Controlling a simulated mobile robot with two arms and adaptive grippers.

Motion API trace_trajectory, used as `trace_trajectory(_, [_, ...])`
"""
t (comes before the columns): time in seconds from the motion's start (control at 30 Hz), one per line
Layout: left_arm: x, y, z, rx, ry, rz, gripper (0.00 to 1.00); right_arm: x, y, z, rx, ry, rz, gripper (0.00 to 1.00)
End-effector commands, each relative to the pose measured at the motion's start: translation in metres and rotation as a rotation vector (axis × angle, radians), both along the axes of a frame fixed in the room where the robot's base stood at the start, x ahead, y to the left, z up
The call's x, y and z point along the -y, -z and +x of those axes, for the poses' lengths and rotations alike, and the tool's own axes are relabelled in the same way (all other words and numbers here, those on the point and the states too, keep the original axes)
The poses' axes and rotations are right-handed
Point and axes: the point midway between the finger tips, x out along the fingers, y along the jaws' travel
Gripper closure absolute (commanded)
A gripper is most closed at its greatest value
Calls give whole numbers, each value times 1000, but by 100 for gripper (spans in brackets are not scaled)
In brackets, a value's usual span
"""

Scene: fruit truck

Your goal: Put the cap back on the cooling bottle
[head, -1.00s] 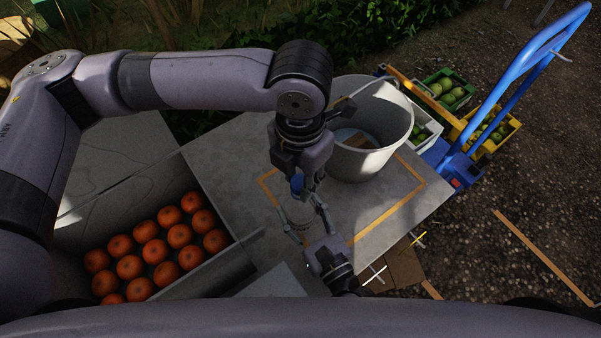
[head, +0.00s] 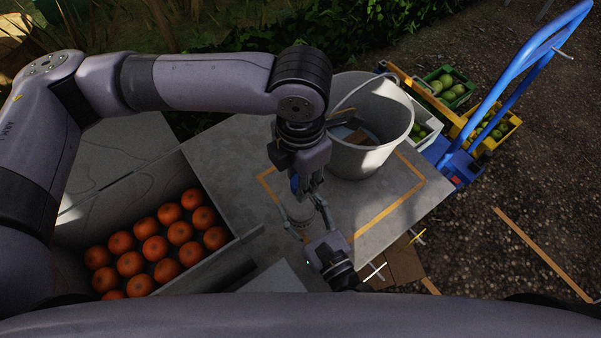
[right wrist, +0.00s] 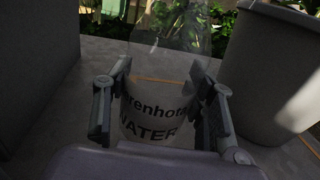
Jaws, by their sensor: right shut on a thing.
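The clear bottle (right wrist: 160,112), with dark lettering including "WATER", stands upright over the grey table in the right wrist view; its top is cut off there. In the head view the bottle (head: 301,213) shows faintly. My right gripper (head: 304,214) is shut around its body, and its fingers show on both sides in the right wrist view. The blue cap (head: 295,184) is just under my left gripper (head: 305,188), at the bottle's top end. The fingers partly hide it. I cannot tell whether they grip it, or whether it touches the bottle neck.
A crate (head: 218,262) of oranges is at left. Fruit crates and a blue hand truck (head: 535,70) are at right.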

Motion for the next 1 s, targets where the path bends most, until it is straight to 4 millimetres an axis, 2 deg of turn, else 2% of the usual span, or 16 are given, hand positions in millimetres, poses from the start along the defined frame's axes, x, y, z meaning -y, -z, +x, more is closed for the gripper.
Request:
trace_trajectory(0.2, [0,-1,0,2,413,2,80,0,0,0,-1,-1,0,100])
trace_trajectory(0.37, [0,0,0,2,598,1,80,0,1,0,-1,-1,0,100])
trace_trajectory(0.73, [0,0,0,0,641,0,80,0,1,0,-2,0,-1,100])
trace_trajectory(0.77, [0,0,0,0,641,0,70,0,1,0,-2,0,-1,100])
trace_trajectory(1.0, [0,0,0,0,639,0,54,0,1,0,-2,0,-1,100])
